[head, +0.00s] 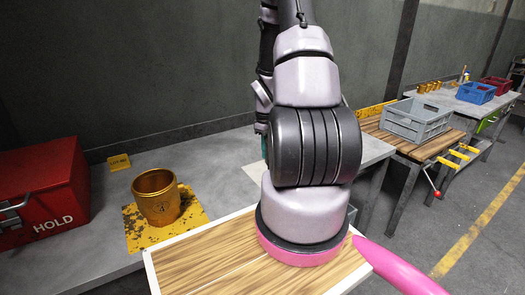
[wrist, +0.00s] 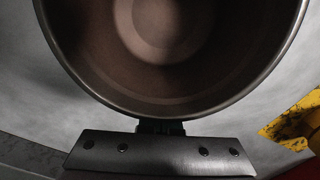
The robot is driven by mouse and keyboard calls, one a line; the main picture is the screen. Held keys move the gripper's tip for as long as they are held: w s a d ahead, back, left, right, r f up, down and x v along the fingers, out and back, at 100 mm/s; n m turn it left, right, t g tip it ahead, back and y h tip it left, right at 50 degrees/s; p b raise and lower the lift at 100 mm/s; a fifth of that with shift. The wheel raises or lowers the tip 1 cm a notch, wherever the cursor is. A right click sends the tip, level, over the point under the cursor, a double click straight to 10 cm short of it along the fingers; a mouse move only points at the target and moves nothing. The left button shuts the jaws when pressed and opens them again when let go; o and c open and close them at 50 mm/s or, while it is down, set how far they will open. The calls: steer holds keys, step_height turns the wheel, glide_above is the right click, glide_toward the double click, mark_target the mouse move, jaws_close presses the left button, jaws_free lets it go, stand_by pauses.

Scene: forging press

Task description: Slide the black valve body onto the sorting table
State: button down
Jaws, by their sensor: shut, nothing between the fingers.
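A wide round hollow body (wrist: 175,105) with a thin metal rim and a dark brownish inside fills the top of the wrist view. Its outer colour does not show, so I cannot tell for sure that it is the black valve body. It stands over a pale grey surface. My gripper (wrist: 161,127) is shut and empty at the rim's near edge; I cannot tell whether it touches. In the head view my arm hides the gripper and any black body. A grey metal table (head: 95,225) runs behind my arm; no label shows which table is the sorting table.
A gold cup (head: 156,200) marked 4 stands on a worn yellow pad (head: 200,215), beside a red HOLD box (head: 38,195). A wooden board (head: 215,255) with a white edge lies in front. A grey crate (head: 416,122) stands on a wooden bench at right. Floor is clear at far right.

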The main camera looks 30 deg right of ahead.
steer(key=shift+r, duration=0.1)
step_height(320, 180, up, 11)
stand_by(0.5)
steer(key=s+a+r+m+t, duration=0.2)
steer(key=a+r, duration=0.3)
steer(key=r, duration=0.4)
steer(key=s+a+r+m+t, duration=0.1)
steer(key=s+a+r+m, duration=0.15)
steer(key=a+r, duration=0.5)
steer(key=s+a+r+m+t+y, duration=0.2)
steer(key=s+a+r+m+t, duration=0.2)
steer(key=s+a+r, duration=0.4)
step_height(320, 180, up, 4)
steer(key=s, duration=0.3)
steer(key=shift+a+r, duration=0.25)
steer(key=shift+a, duration=0.05)
steer(key=shift+m, duration=0.25)
